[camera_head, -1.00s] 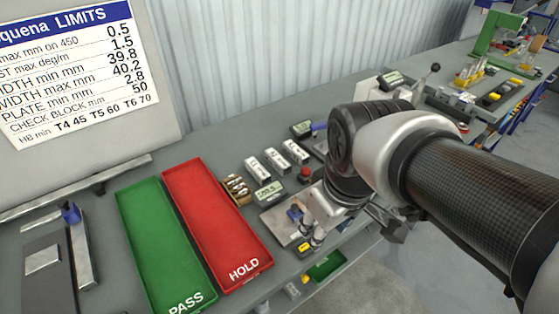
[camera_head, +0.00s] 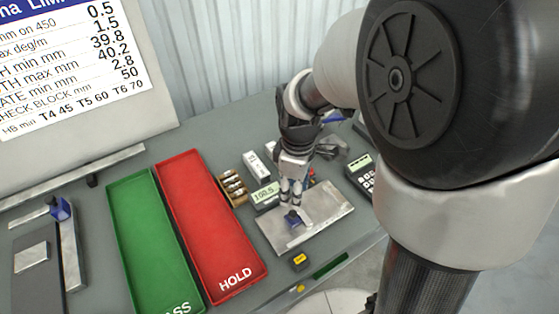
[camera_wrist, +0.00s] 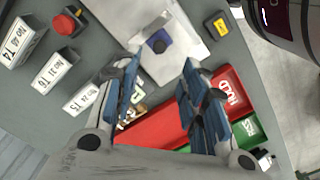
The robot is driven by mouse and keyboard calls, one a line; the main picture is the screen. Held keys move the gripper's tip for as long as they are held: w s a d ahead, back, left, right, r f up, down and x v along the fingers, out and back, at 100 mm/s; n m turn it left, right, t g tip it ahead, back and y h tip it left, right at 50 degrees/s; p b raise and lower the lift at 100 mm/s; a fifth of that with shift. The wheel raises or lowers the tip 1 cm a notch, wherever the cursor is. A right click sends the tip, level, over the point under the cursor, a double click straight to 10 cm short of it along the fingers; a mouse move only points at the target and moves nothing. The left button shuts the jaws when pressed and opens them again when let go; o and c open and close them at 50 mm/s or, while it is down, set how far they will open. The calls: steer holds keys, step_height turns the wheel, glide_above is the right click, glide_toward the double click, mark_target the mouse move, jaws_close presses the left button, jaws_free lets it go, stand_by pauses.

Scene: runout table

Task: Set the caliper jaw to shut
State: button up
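A small blue block, seemingly the caliper jaw (camera_head: 293,220), stands on a pale metal plate (camera_head: 325,215); I cannot tell how far it is from shut. In the wrist view the blue jaw (camera_wrist: 158,41) and the plate (camera_wrist: 120,18) lie just beyond my fingertips. A small display (camera_head: 265,194) beside the plate seems to read 100.5. My gripper (camera_head: 291,191) points down above the plate, close behind the blue jaw. In the wrist view my gripper (camera_wrist: 161,63) is open, with nothing between its blue-padded fingers. Contact with the jaw is not visible.
A red HOLD tray (camera_head: 205,215) and green PASS tray (camera_head: 150,235) lie left of the plate. A yellow-black box (camera_head: 299,260) is near the front edge. White labelled blocks (camera_wrist: 55,70) and a red button (camera_wrist: 66,23) stand nearby. A dark keypad device (camera_head: 360,175) is at right.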

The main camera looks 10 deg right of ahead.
mark_target(293, 213)
step_height(293, 213, down, 9)
steer(key=b, duration=0.2)
steer(key=shift+f+b, duration=0.2)
steer(key=shift+b, duration=0.15)
steer(key=shift+c, duration=0.4)
jaws_close()
